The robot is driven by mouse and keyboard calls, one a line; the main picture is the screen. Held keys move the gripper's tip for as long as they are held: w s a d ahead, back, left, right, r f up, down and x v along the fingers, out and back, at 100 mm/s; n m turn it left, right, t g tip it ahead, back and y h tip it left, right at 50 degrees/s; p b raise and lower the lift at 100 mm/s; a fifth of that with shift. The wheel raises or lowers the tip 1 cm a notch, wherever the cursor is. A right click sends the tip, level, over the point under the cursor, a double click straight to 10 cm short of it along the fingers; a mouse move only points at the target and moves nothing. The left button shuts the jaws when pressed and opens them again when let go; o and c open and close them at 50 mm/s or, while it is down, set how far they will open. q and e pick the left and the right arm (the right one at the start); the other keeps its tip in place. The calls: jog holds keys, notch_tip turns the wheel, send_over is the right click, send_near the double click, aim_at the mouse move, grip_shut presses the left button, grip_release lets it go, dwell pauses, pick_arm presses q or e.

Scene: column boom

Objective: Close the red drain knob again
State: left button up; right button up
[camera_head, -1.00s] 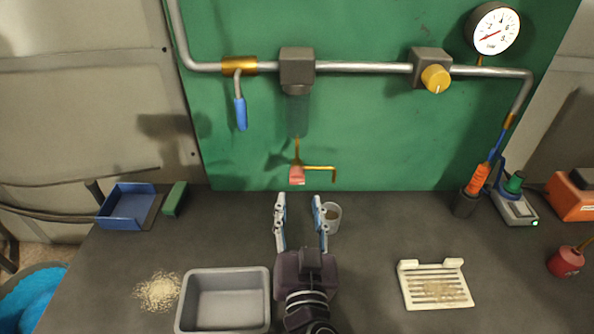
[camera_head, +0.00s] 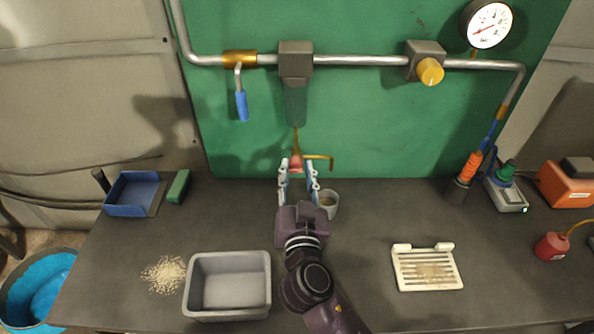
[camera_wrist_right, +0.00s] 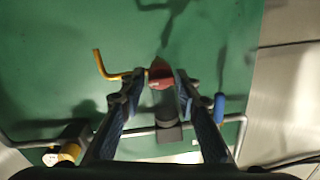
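The red drain knob (camera_head: 296,164) hangs below the filter bowl (camera_head: 295,104) on the green panel, with a bent brass tube (camera_head: 321,157) to its right. My right gripper (camera_head: 297,165) reaches up from the bench, open, with one finger on each side of the knob. In the right wrist view the knob (camera_wrist_right: 161,77) sits between the fingertips (camera_wrist_right: 160,78), and they look close to it but not clamped on it. The knob's exact turn position cannot be told. My left gripper is not in view.
A small cup (camera_head: 329,205) stands just right of my right gripper. A grey bin (camera_head: 228,311) is at the front left, and a white slotted tray (camera_head: 427,285) at the right. A blue-handled lever (camera_head: 241,105) hangs left of the filter.

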grip_shut()
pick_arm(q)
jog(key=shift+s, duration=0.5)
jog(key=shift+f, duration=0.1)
pick_arm(e)
jog(key=shift+n, duration=1.2)
jog(key=n, duration=0.3)
jog(key=shift+a, duration=0.1)
jog(key=n, duration=0.3)
jog(key=n+p, duration=0.1)
jog(key=n, duration=0.2)
jog(key=shift+a+r+n+g+h+p, duration=0.1)
jog(key=shift+r+n+g+h+p, duration=0.05)
jog(key=shift+n+g+h+p, duration=0.15)
pick_arm(q)
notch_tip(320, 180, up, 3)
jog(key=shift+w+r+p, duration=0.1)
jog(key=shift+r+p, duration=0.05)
jog(key=shift+p, duration=0.65)
pick_arm(e)
jog(key=n, duration=0.5)
jog(key=shift+n, duration=0.3)
